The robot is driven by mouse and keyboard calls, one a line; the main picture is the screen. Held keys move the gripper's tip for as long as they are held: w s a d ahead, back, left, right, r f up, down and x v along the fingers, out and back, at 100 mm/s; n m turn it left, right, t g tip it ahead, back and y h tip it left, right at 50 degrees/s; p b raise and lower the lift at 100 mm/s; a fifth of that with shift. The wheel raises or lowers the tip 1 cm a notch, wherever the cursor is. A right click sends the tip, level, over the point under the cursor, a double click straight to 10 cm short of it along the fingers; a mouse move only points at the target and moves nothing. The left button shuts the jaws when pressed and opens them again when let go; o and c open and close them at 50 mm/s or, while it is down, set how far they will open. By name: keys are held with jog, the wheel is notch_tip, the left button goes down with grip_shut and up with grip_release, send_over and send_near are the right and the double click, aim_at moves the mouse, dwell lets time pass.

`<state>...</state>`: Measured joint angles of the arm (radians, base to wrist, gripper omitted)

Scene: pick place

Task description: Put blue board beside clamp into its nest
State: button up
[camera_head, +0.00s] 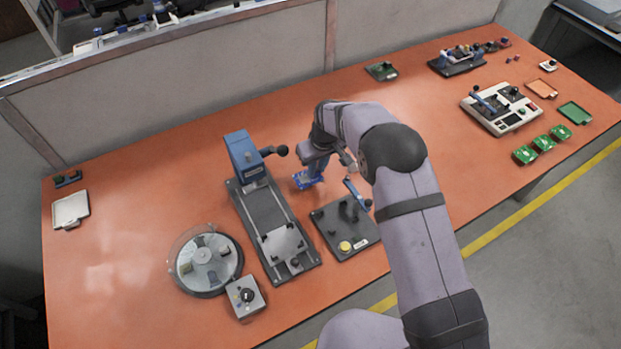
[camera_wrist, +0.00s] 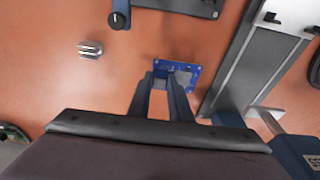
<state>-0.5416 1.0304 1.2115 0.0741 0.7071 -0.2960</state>
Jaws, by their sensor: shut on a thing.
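The blue board (camera_head: 301,181) is at my gripper's fingertips, between the blue press and the clamp fixture. In the wrist view the blue board (camera_wrist: 188,68) shows beyond the fingers, with a grey part on it. My gripper (camera_wrist: 162,82) is shut on the board near its edge; in the head view my gripper (camera_head: 308,178) points down over it. I cannot tell whether the board touches the table. The clamp fixture (camera_head: 328,222), a dark plate with a blue-handled clamp and a yellow button, stands just in front; my arm partly hides it. No empty nest is clearly identifiable.
The blue press (camera_head: 243,155) with its long grey slide (camera_head: 265,215) stands close on the left. A round covered dish (camera_head: 207,262) and a knob box (camera_head: 246,296) are farther left. A small metal piece (camera_wrist: 90,49) lies on the table. Green boards (camera_head: 543,143) are far right.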

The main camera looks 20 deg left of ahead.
aim_at(318, 170)
jog(key=shift+r+p, duration=1)
jog(key=shift+r, duration=0.85)
jog(key=shift+w+d+r, duration=0.15)
jog(key=shift+r, duration=0.05)
jog(key=d+r+m+p, duration=0.1)
jog(key=d+r+p, duration=0.3)
jog(key=r, duration=0.5)
jog(key=s+d+f+n, duration=0.1)
jog(key=s+d+f, duration=0.4)
jog(key=s+d, duration=0.2)
jog(key=shift+s+d, duration=0.15)
jog(key=shift+s, duration=1.25)
